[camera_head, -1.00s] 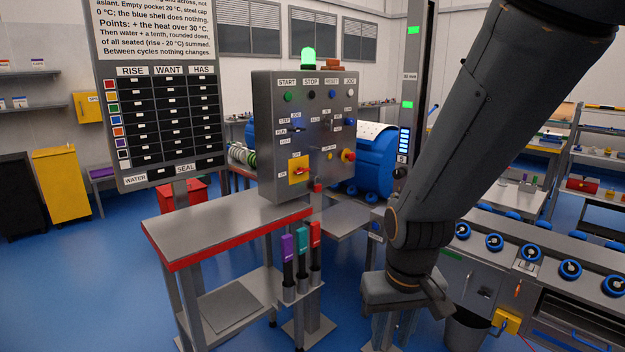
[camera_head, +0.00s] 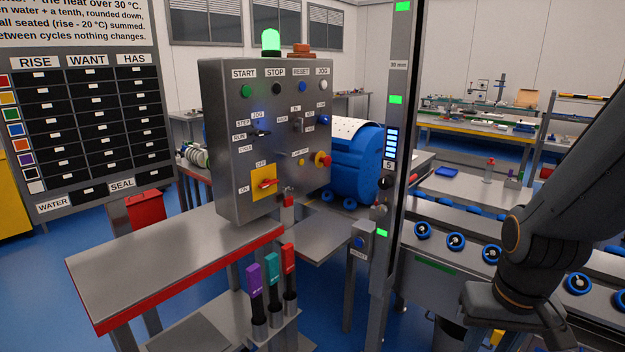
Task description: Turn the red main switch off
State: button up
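The red main switch (camera_head: 266,184) is a red rotary handle on a yellow plate (camera_head: 257,190), low on the grey control panel (camera_head: 225,150). Labels OFF above and ON at the lower left stand beside the plate. The handle lies nearly level, slightly tilted; which label it points to I cannot tell for sure. My gripper (camera_head: 530,318) is at the lower right, far to the right of the panel, touching nothing there. Its fingers are too dark and cut off to show whether they are open.
A red-edged steel table (camera_head: 175,260) stands in front of the panel, with purple, teal and red handled tools (camera_head: 271,285) at its right end. A post with green lights (camera_head: 395,130) stands right of the panel. A roller conveyor (camera_head: 440,258) runs behind my arm.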

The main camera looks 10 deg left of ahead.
aim_at(267, 182)
jog(key=u, duration=0.15)
jog(key=i, duration=1)
jog(key=u, duration=0.8)
